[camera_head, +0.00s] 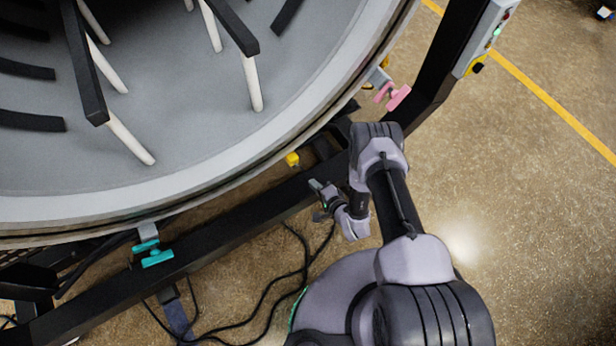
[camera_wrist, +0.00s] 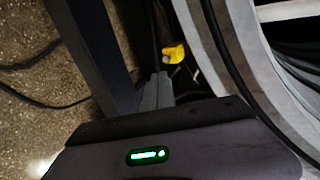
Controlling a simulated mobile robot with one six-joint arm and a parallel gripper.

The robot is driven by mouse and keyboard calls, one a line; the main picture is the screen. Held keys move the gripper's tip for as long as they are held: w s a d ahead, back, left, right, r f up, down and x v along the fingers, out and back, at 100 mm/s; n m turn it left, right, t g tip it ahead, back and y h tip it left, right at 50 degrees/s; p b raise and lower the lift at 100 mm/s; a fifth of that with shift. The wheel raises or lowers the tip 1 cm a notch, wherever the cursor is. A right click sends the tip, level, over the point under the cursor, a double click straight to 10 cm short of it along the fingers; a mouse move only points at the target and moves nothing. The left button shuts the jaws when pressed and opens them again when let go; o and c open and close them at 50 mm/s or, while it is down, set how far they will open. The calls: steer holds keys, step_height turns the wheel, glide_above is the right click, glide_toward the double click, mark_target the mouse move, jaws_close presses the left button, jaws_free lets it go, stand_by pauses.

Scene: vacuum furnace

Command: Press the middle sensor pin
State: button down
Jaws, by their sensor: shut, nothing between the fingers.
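The middle sensor (camera_head: 292,159) is a small yellow block below the furnace's round rim, between the teal and pink fittings. In the wrist view the yellow sensor (camera_wrist: 175,53) shows just beyond my fingertips, with a small pale pin (camera_wrist: 166,51) at its left end. My gripper (camera_head: 314,184) is shut and empty, below and slightly right of the sensor in the head view. In the wrist view the shut fingers (camera_wrist: 158,82) point up toward the sensor. There seems to be a gap between them; contact is not visible.
A teal fitting (camera_head: 153,253) sits at the lower left of the rim and a pink one (camera_head: 396,96) at the upper right. A black frame beam (camera_head: 225,216) runs beneath the furnace (camera_head: 230,165), close to my gripper. Black cables (camera_head: 268,290) lie on the floor.

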steer(key=shift+p+v, duration=0.35)
steer(key=shift+v, duration=1.15)
